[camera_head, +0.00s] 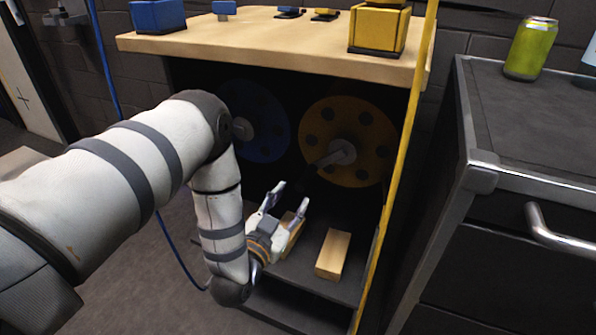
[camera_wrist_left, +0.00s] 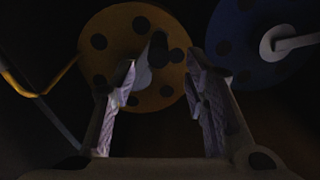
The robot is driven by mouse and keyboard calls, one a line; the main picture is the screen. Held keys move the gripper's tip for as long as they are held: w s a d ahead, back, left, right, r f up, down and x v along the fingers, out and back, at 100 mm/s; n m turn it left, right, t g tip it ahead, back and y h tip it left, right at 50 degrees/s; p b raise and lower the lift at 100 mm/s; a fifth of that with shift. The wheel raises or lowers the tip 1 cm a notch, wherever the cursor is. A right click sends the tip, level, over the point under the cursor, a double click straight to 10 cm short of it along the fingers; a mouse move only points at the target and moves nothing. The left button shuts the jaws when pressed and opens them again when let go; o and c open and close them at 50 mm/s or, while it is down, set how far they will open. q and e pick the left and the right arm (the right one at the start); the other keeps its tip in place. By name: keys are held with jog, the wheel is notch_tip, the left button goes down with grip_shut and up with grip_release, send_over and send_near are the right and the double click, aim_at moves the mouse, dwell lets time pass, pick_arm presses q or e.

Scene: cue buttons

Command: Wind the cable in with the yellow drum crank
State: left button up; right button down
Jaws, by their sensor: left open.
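The yellow drum (camera_head: 372,120) stands upright at the right inside the dark cabinet, with round holes in its face. Its grey crank (camera_head: 330,160) sticks out from the hub toward the lower left. My left gripper (camera_head: 288,194) is open and empty, below and left of the crank end, apart from it in the head view. In the left wrist view the yellow drum (camera_wrist_left: 108,58) lies ahead, beyond the open fingers (camera_wrist_left: 163,68). A dark, dim shape that may be the crank shows between the fingers, partly hidden by one fingertip. My right gripper is not in view.
A blue drum (camera_head: 262,125) with its own crank (camera_wrist_left: 290,42) stands beside the yellow one. Wooden blocks (camera_head: 333,254) lie on the cabinet's lower shelf, one partly behind my gripper. A yellow cable (camera_head: 398,140) runs down the right front; a blue cable (camera_head: 100,55) hangs left.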

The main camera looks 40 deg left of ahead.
aim_at(308, 175)
pick_arm(q)
jog(key=b+x, duration=0.1)
jog(key=x, duration=0.9)
jog(key=shift+w+b, duration=0.3)
jog(key=shift+w, duration=0.1)
grip_shut()
